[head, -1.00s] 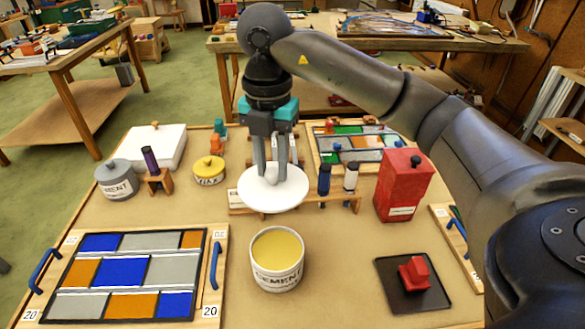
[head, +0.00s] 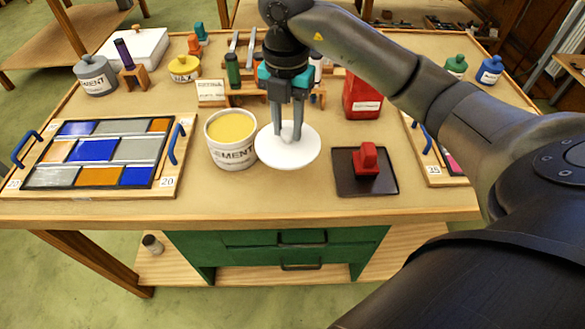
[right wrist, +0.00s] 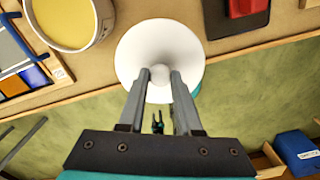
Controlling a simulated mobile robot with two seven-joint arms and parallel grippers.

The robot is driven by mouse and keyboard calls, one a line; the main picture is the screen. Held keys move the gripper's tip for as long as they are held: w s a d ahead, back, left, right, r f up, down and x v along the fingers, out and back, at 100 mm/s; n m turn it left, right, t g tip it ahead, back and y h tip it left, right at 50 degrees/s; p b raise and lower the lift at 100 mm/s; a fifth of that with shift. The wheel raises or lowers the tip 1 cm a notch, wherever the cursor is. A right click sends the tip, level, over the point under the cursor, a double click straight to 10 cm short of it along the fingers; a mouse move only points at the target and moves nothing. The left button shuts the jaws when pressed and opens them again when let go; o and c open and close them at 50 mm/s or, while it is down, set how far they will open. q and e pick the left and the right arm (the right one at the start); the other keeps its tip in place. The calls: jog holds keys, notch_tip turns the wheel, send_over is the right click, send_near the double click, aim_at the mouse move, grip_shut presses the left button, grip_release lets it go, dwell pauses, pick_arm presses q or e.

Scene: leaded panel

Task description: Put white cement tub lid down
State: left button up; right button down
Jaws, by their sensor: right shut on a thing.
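The white cement tub lid (head: 287,157) is a round white disc with a knob. My right gripper (head: 289,137) points down and is shut on the knob. The lid is level, just right of the open white cement tub (head: 231,150), which shows its yellow contents. I cannot tell whether the lid touches the table or hangs just above it. In the right wrist view the lid (right wrist: 135,50) lies between the fingers (right wrist: 160,78), near the table's front edge. The tub (right wrist: 66,22) stands at upper left there. My left gripper is not in view.
A black mat (head: 346,182) with a red block (head: 367,160) lies to the right. A leaded glass panel (head: 95,151) lies left. A wooden rack, a red box (head: 362,97) and a yellow wax tin (head: 185,70) stand behind. Bare tabletop (head: 255,193) runs along the front.

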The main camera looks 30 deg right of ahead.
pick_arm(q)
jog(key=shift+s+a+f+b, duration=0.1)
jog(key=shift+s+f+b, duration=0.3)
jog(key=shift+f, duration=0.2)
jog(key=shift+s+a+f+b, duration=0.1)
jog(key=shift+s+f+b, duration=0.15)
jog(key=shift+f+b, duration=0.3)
pick_arm(e)
jog(key=shift+s+f, duration=0.1)
jog(key=shift+f, duration=7.15)
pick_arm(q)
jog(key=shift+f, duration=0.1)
pick_arm(e)
jog(key=shift+f, duration=0.2)
jog(key=c, duration=0.6)
grip_release()
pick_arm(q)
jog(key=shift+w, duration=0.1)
pick_arm(e)
jog(key=shift+r, duration=0.1)
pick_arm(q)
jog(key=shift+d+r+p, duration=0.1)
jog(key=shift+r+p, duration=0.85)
pick_arm(e)
notch_tip(320, 180, up, 12)
jog(key=shift+r, duration=0.15)
